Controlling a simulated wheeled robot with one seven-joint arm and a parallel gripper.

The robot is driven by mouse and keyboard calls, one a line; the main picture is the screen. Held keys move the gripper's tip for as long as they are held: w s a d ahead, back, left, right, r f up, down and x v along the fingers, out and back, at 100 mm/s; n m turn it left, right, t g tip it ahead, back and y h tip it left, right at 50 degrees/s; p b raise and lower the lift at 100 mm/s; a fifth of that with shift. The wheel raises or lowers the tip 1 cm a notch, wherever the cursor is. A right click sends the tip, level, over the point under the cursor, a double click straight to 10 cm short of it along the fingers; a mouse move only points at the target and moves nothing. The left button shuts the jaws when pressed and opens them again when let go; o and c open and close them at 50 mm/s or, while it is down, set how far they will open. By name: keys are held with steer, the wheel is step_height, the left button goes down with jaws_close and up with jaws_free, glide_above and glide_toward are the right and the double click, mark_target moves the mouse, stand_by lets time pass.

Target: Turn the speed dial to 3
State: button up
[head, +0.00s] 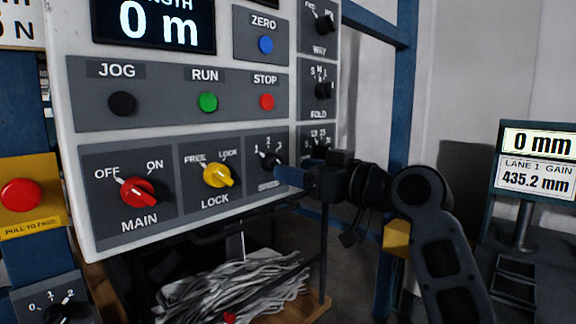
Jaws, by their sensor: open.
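The speed dial (269,160) is a small black knob on the lower row of the white control panel (72,200). Marks 1, 2 and 3 curve above it, and its pale pointer seems to lean to the upper left, toward 1. The SPEED label below it is partly legible. Whether a fingertip touches the dial I cannot tell.
Left of the dial are the yellow LOCK knob (217,175) and red MAIN knob (138,191). Above are the red STOP (267,102) and green RUN (208,102) buttons. A right column holds the FOLD dial (323,90). A blue post (398,100) stands behind my arm.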

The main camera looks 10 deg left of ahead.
steer(key=shift+x, duration=2.5)
steer(key=c, duration=1)
steer(key=shift+c, duration=0.2)
